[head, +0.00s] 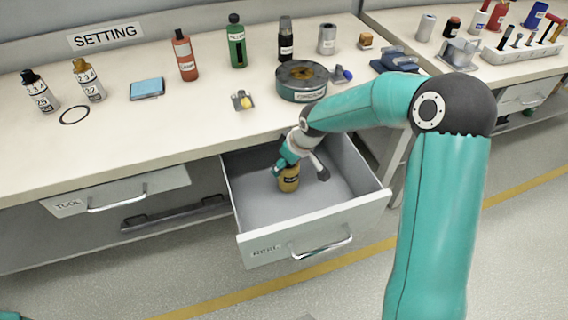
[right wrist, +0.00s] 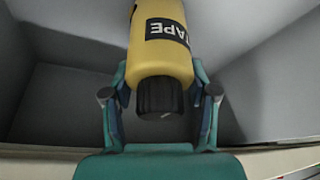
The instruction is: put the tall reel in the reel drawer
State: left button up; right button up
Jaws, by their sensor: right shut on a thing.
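The tall reel, a yellow cylinder with a dark label, is inside the open drawer (head: 345,222) in the head view (head: 289,182). Whether the reel touches the drawer floor I cannot tell. The drawer's front label is too blurred to read. My left gripper is not in view.
A shut drawer marked TOOL (head: 100,193) is to the left. On the bench above stand several bottles, a round green tin (head: 301,92), a blue pad (head: 147,88) and a small part with a yellow knob (head: 242,101). The drawer floor around the reel is mostly clear.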

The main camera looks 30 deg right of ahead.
jog(key=shift+f, duration=0.1)
jog(key=o, duration=1.3)
jog(key=shift+r, duration=0.2)
jog(key=p+v, duration=0.1)
jog(key=v, duration=1)
jog(key=shift+s+r+p, duration=0.3)
jog(key=shift+r, duration=0.05)
